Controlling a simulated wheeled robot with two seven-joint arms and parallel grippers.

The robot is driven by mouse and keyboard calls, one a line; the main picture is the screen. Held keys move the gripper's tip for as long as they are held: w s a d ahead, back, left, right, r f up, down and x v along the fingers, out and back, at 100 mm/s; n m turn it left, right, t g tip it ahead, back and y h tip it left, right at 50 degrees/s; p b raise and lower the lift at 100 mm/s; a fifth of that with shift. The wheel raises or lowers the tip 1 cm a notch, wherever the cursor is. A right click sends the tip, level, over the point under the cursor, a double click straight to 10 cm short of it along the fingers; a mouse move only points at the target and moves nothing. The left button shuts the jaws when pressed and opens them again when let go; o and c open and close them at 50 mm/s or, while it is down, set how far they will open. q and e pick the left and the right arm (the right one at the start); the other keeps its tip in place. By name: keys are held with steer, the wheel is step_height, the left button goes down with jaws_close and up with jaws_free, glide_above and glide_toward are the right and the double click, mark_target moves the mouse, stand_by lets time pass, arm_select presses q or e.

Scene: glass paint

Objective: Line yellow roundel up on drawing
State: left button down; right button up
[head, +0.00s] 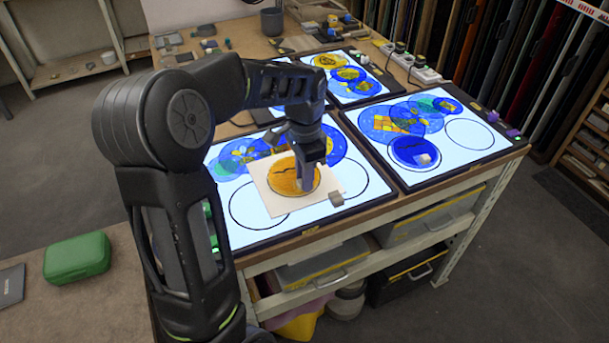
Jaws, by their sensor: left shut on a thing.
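The yellow roundel (281,181) is amber with dark line work. It shows over a pale square sheet (267,201) on the front left light panel (245,238). My left gripper (305,186) points down at the roundel's right part and is shut, apparently on the roundel or a small piece on it; the fingers hide the contact. I cannot tell whether the roundel touches the sheet. The drawing's empty circle outline (231,208) shows partly left of the sheet, and another outline (367,186) curves to its right. My right gripper is not in view.
Tools and a dark pot (272,21) stand behind.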

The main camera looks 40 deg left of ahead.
arm_select(q)
steer(key=shift+f, duration=0.25)
stand_by(0.7)
steer(key=c, duration=1.2)
jaws_free()
step_height(320, 180, up, 8)
steer(key=shift+f+b, duration=0.1)
steer(key=shift+b, duration=0.25)
